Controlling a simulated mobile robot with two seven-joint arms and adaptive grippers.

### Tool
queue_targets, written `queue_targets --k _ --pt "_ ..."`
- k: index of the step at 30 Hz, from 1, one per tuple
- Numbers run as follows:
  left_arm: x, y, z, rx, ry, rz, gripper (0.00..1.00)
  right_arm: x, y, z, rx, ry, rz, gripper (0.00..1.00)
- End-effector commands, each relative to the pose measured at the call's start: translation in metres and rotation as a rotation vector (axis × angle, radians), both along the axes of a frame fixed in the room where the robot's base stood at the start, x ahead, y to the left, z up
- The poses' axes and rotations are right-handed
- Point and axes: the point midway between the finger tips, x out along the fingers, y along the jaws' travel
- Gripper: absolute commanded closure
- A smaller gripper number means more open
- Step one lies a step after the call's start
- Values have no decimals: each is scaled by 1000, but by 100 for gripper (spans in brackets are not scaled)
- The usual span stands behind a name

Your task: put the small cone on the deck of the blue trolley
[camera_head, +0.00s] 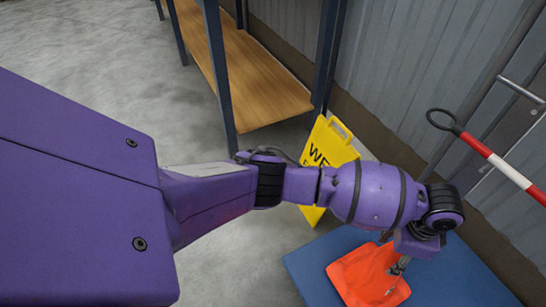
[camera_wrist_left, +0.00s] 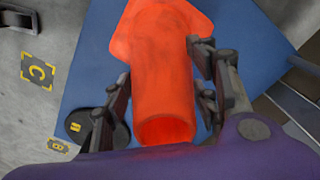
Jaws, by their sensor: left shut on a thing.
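The small orange cone (camera_head: 362,276) is over the blue trolley deck (camera_head: 318,262) in the head view. My left gripper (camera_head: 400,265) is at the cone, partly hidden behind my wrist. In the left wrist view, its fingers (camera_wrist_left: 160,68) are shut on the sides of the cone (camera_wrist_left: 158,40). The cone's open narrow end faces the camera and its wide base points away, above the blue deck (camera_wrist_left: 245,65). I cannot tell whether the base touches the deck. My right gripper is in neither view.
A yellow wet-floor sign (camera_head: 322,150) stands beside the trolley. A red-and-white bar (camera_head: 497,161) with a black loop is at right. A wooden-shelved rack (camera_head: 245,75) stands behind, by a corrugated wall (camera_head: 400,60). A black disc (camera_wrist_left: 112,130) lies near the left finger.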

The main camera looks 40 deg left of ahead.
Motion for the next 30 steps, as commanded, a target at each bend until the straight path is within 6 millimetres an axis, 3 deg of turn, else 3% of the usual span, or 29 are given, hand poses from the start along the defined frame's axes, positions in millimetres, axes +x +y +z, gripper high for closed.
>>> queue_targets --k 6,17,18,21,30 --pt "4 2 -31 1 -2 0 94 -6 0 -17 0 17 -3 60" --pt "3 2 -34 1 -3 1 94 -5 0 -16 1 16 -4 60" --pt "3 2 -35 2 -2 1 40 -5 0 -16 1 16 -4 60" --pt "3 3 -35 2 -2 1 27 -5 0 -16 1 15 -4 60" --pt "3 2 -34 2 -2 1 27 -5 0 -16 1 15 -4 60"
